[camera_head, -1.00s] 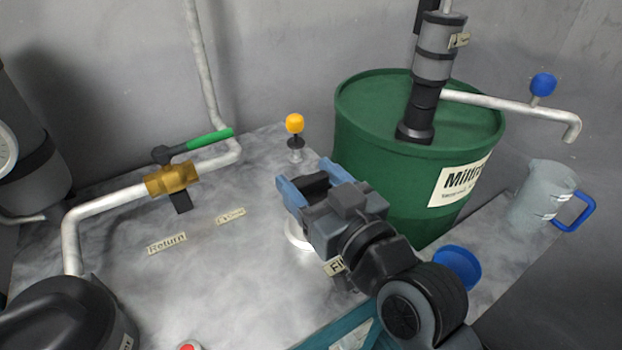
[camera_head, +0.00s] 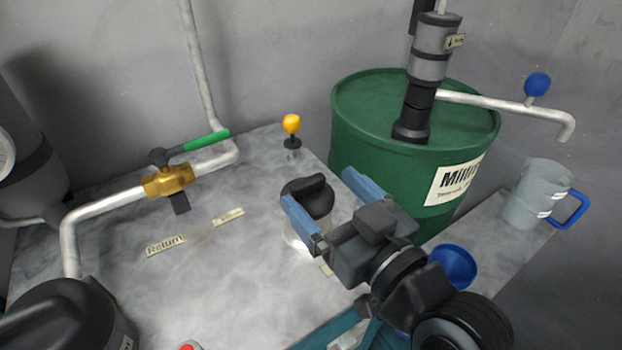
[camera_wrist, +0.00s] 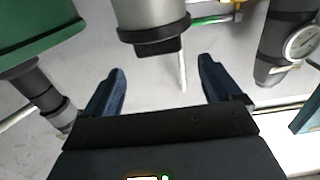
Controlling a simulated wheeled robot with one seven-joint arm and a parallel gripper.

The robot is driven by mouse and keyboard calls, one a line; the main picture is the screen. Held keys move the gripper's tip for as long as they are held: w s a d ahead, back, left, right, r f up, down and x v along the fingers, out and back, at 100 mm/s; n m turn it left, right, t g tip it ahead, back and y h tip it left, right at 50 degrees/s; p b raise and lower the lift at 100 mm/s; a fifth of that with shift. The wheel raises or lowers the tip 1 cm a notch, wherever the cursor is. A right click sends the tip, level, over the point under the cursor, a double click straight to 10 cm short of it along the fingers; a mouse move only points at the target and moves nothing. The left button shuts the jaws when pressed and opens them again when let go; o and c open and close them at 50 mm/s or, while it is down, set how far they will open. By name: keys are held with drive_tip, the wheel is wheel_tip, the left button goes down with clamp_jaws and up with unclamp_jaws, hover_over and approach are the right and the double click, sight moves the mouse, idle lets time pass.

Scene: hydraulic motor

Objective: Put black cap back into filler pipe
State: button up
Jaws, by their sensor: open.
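The black cap (camera_head: 312,192) sits on top of the filler pipe (camera_head: 294,240), a short pale pipe on the grey tank top. In the wrist view, which looks upside down, the black cap (camera_wrist: 155,40) covers the end of the grey filler pipe (camera_wrist: 148,12). It looks seated there, but I cannot tell how deep. My gripper (camera_head: 318,187) is open, its blue fingers pointing toward the cap. In the wrist view my gripper (camera_wrist: 162,65) has nothing between its fingers, and the cap lies beyond the fingertips. My left finger partly hides the pipe in the head view.
A green drum (camera_head: 365,130) with a pump stands behind right. A yellow-topped knob (camera_head: 291,125) rises from the tank top (camera_head: 225,270). A brass valve (camera_head: 168,180) is at left. A blue funnel or cup (camera_head: 455,265) and a grey jug (camera_head: 535,190) are at right.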

drive_tip(key=v, duration=0.7)
drive_tip(key=shift+b, duration=0.45)
drive_tip(key=s+d+f+m+h, duration=0.3)
drive_tip(key=s+d+f+h, duration=0.15)
drive_tip(key=s+d, duration=0.4)
drive_tip(key=s+d+f+m+h, duration=0.2)
drive_tip(key=s+d+f+h, duration=0.2)
drive_tip(key=s+d+f, duration=0.4)
drive_tip(key=s+r+m+h, duration=0.1)
drive_tip(key=s+r, duration=0.2)
drive_tip(key=s, duration=0.8)
drive_tip(key=shift+a+m, duration=0.2)
drive_tip(key=shift+m, duration=0.2)
drive_tip(key=shift+r+h, duration=0.1)
drive_tip(key=shift+h, duration=0.15)
drive_tip(key=shift+r+p, duration=0.45)
drive_tip(key=shift+p, duration=0.15)
